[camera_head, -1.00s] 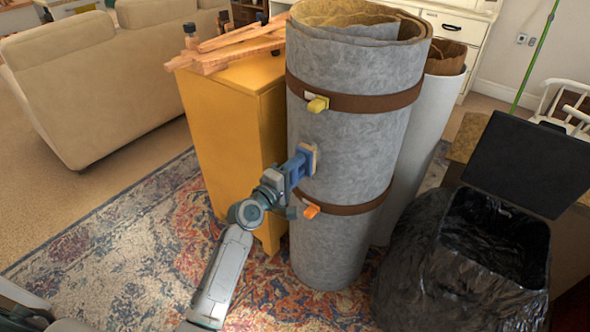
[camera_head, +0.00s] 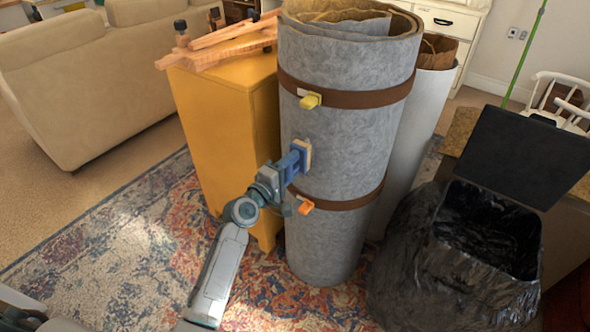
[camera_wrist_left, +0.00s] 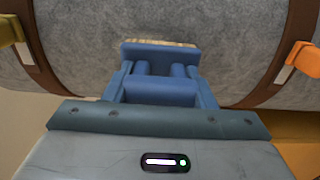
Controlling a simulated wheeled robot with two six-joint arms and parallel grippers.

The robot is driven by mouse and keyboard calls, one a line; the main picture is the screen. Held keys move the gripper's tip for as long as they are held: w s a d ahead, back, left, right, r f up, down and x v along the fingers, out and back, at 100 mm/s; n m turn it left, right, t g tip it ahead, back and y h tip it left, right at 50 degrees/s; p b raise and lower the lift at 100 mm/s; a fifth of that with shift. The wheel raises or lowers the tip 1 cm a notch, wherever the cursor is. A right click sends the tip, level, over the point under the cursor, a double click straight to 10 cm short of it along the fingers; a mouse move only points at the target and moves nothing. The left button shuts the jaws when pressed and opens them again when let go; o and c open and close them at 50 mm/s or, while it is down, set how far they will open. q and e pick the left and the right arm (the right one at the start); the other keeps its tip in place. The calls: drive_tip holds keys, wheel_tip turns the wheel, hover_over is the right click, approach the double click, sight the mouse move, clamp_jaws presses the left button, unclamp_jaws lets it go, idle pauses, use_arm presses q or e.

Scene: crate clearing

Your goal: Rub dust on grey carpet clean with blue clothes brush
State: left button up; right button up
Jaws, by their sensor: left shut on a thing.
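The grey carpet (camera_head: 335,120) stands rolled up on end, bound by two brown straps with a yellow and an orange buckle. My left gripper (camera_head: 290,165) is shut on the blue clothes brush (camera_head: 301,153), whose pale bristles face the carpet's side between the straps. The brush appears to touch the carpet or be very close. In the left wrist view the brush (camera_wrist_left: 160,70) sits between my fingers, its bristle edge against the grey carpet (camera_wrist_left: 150,18). I cannot make out any dust on the carpet.
A yellow cabinet (camera_head: 225,130) with wooden pieces on top stands left of the carpet. A white roll (camera_head: 415,140) stands behind it, and a black-lined bin with open lid (camera_head: 525,155) at right. Patterned rug (camera_head: 130,235) is open at left.

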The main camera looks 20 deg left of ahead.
use_arm(q)
drive_tip(key=shift+w+a, duration=0.1)
drive_tip(key=shift+a, duration=0.25)
drive_tip(key=shift+d, duration=0.15)
drive_tip(key=shift+s+d+p, duration=0.15)
drive_tip(key=shift+s+d, duration=0.05)
drive_tip(key=shift+d, duration=0.35)
drive_tip(key=shift+s+d+p, duration=0.15)
drive_tip(key=shift+s+d, duration=0.05)
drive_tip(key=shift+d, duration=0.3)
drive_tip(key=shift+a, duration=0.15)
drive_tip(key=shift+w+a, duration=0.2)
drive_tip(key=shift+a, duration=0.25)
drive_tip(key=shift+s+d, duration=0.35)
drive_tip(key=shift+d, duration=0.2)
